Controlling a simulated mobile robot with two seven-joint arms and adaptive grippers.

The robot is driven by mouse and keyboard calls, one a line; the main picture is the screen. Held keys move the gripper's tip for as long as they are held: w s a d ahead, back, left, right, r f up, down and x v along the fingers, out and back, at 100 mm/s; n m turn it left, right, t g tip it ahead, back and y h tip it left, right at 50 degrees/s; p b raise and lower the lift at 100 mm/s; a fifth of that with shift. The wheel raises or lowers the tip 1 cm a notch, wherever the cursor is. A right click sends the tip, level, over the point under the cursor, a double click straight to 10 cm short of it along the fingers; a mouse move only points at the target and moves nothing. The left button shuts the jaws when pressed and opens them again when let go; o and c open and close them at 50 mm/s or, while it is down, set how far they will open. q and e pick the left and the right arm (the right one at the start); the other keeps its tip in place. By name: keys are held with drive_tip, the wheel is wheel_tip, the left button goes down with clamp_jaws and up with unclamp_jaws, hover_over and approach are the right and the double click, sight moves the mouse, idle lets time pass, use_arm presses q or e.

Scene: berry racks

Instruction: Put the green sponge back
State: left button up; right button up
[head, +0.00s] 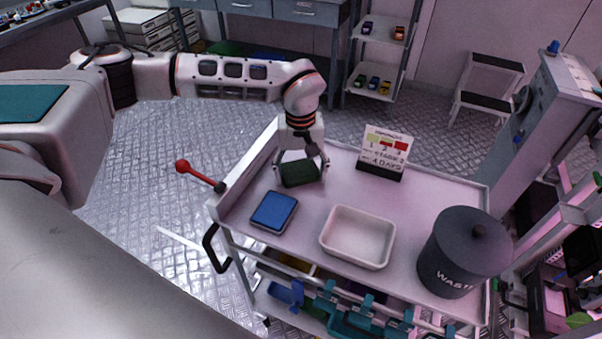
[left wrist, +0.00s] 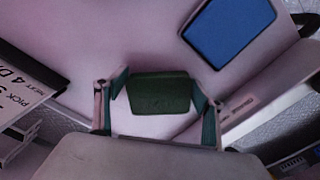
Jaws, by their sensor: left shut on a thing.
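The green sponge (head: 299,173) is a dark green block at the back left of the cart top (head: 335,192). My left gripper (head: 301,178) comes down over it from above, with one finger on each side, and is shut on it. In the left wrist view the sponge (left wrist: 160,92) lies between the two fingers (left wrist: 160,98). I cannot tell whether the sponge touches the cart top or is just above it. A blue sponge-like block (head: 274,211) lies on the cart in front of the gripper. My right gripper is not in view.
A white tray (head: 390,246) stands mid-cart, with a dark waste bin (head: 440,262) to its right. A small sign (head: 380,173) stands behind, right of the gripper. A red-knobbed lever (head: 200,174) sticks out left. Clear surface lies between sign and tray.

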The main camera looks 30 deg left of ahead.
sight(301, 174)
use_arm(q)
drive_tip(key=o, duration=0.9)
drive_tip(key=shift+f, duration=0.1)
wheel_tip(301, 174, up, 12)
drive_tip(key=shift+a+r, duration=0.1)
drive_tip(key=shift+r, duration=0.05)
